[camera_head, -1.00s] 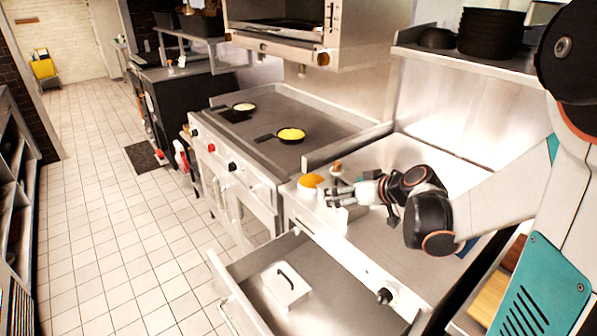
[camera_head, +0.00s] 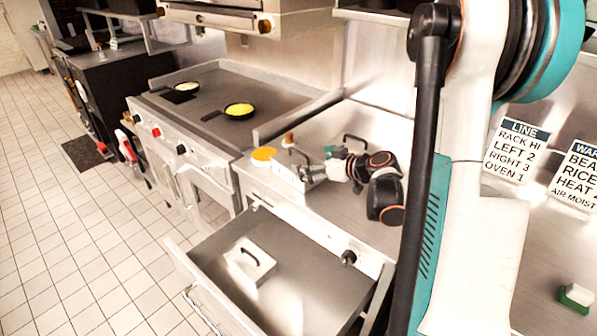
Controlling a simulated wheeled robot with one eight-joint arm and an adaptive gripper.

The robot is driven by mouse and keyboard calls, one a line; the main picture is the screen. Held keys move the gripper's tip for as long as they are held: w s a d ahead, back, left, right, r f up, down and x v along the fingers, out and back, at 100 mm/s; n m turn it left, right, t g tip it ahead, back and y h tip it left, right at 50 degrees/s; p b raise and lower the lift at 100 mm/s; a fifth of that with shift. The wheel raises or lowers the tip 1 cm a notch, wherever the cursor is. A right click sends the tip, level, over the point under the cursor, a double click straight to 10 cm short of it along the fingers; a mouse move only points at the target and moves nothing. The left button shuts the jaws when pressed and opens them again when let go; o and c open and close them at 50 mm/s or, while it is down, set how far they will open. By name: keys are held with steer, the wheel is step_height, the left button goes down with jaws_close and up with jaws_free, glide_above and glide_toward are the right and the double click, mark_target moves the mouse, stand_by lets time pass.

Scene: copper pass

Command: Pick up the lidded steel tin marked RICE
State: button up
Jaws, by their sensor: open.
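A lidded steel tin with a black handle (camera_head: 250,263) lies in the open drawer at the lower middle of the head view. A pale, box-like thing (camera_head: 286,177) stands on the counter just left of my gripper, and another dark handle (camera_head: 356,139) shows behind my arm. I cannot read RICE on any of them, so I cannot tell which is the rice tin. My gripper (camera_head: 304,173) is open over the counter, close to the pale thing. Whether they touch is unclear, and nothing shows held.
An open drawer (camera_head: 205,256) juts out below the counter. An orange-topped container (camera_head: 263,156) and a brown knob-topped thing (camera_head: 288,139) stand by my gripper. A griddle (camera_head: 190,122) with two pans is at left. Signs and a green-and-white block (camera_head: 576,296) are at right.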

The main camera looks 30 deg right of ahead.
mark_target(302, 162)
steer(key=shift+f+b+x, duration=0.15)
steer(key=shift+b+x, duration=0.45)
steer(key=shift+x, duration=0.8)
steer(key=shift+f+b+x, duration=0.2)
steer(key=shift+b+x, duration=0.4)
steer(key=shift+x, duration=0.75)
steer(key=shift+s+r, duration=0.1)
steer(key=shift+s, duration=0.05)
steer(key=c, duration=1.3)
